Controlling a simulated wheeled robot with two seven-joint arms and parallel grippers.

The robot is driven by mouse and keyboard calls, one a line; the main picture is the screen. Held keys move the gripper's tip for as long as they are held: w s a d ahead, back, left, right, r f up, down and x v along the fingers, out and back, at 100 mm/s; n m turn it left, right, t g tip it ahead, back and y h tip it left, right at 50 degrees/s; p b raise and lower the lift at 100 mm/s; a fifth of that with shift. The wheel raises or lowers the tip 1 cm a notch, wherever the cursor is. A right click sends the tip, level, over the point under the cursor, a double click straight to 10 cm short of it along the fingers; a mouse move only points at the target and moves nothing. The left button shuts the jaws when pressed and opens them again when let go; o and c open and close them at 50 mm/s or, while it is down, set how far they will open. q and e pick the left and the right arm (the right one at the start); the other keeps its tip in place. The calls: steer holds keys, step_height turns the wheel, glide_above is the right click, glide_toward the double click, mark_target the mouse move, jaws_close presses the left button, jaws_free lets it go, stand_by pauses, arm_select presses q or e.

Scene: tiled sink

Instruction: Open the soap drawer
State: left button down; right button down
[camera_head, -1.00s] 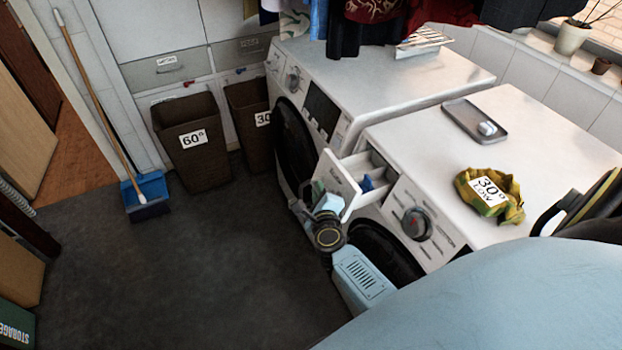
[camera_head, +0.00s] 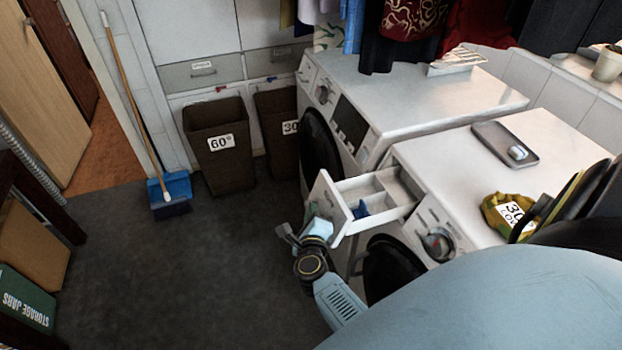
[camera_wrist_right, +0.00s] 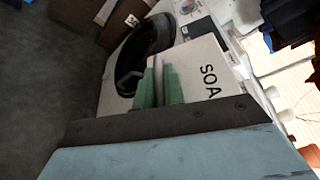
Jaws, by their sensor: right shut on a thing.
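The soap drawer (camera_head: 382,190) is a white box with compartments, and it stands well out of the near washing machine (camera_head: 470,150). A blue piece (camera_head: 361,210) lies inside it. My right gripper (camera_head: 318,229) is at the drawer's front panel (camera_head: 328,206), on the side away from the machine. In the right wrist view its green fingers (camera_wrist_right: 162,86) are shut at the panel, which carries the letters "SOA" (camera_wrist_right: 209,80). The exact contact point is partly hidden. My left gripper is not in view.
A second washing machine (camera_head: 420,92) stands behind. A grey tray (camera_head: 492,137) and a yellow-green bag (camera_head: 497,211) lie on the near machine. Dark bins (camera_head: 215,165) and a broom with a blue dustpan (camera_head: 170,187) stand at the back left. The grey floor between is clear.

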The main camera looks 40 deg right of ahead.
steer(key=c, duration=1.5)
jaws_free()
steer(key=v, duration=1.3)
steer(key=shift+s+a+f, duration=0.1)
steer(key=shift+s+a, duration=0.05)
